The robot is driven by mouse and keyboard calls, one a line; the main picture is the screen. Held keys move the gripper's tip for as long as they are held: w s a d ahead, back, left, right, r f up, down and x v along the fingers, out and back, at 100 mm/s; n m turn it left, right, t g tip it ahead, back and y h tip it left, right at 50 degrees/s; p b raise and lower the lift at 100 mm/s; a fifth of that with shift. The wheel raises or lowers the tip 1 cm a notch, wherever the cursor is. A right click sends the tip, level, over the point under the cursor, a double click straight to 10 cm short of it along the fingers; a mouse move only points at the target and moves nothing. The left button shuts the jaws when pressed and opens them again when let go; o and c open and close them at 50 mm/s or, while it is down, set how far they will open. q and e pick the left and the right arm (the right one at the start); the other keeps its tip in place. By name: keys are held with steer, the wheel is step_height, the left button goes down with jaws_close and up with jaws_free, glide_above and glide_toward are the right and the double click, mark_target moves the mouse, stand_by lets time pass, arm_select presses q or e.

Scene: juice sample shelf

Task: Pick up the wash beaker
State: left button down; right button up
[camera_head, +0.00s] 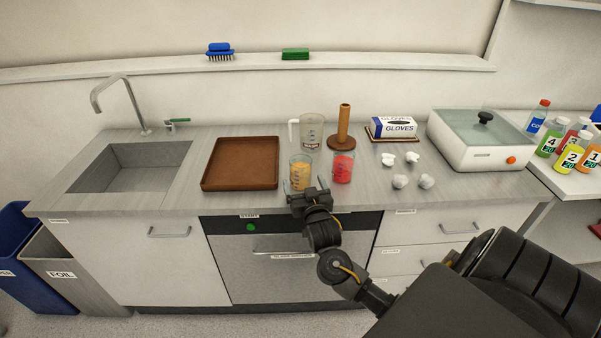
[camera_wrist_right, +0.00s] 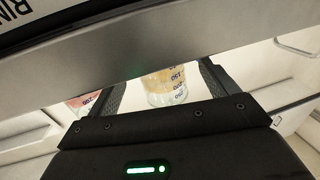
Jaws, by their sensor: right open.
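A glass beaker with orange contents (camera_head: 300,175) stands near the counter's front edge. A beaker with red contents (camera_head: 343,168) stands to its right. A clear handled jug (camera_head: 310,131) with a dark label stands behind; I cannot read which vessel is marked wash. My right gripper (camera_head: 309,194) is open and empty at the counter's front edge, just in front of the orange beaker. In the right wrist view the orange beaker (camera_wrist_right: 165,88) shows beyond and between the open fingers, partly hidden by a grey edge. My left gripper is not in view.
A brown tray (camera_head: 240,185) and sink (camera_head: 131,167) are at left. A brown post stand (camera_head: 344,128), glove box (camera_head: 393,127), several white crumpled pieces (camera_head: 399,181) and a lidded white bath (camera_head: 480,155) are at right. The counter edge lies beneath my gripper.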

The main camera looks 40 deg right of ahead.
steer(key=shift+r, duration=0.1)
steer(key=x, duration=0.1)
steer(key=p+x, duration=0.1)
steer(key=x, duration=0.2)
steer(key=shift+w+d+r+p, duration=0.2)
steer(key=shift+w+r+p, duration=0.05)
steer(key=shift+p, duration=0.1)
steer(key=shift+w+d, duration=0.1)
steer(key=shift+w, duration=0.15)
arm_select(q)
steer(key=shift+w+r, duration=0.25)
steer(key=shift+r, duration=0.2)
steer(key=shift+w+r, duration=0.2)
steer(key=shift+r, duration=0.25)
arm_select(e)
steer(key=c, duration=1.3)
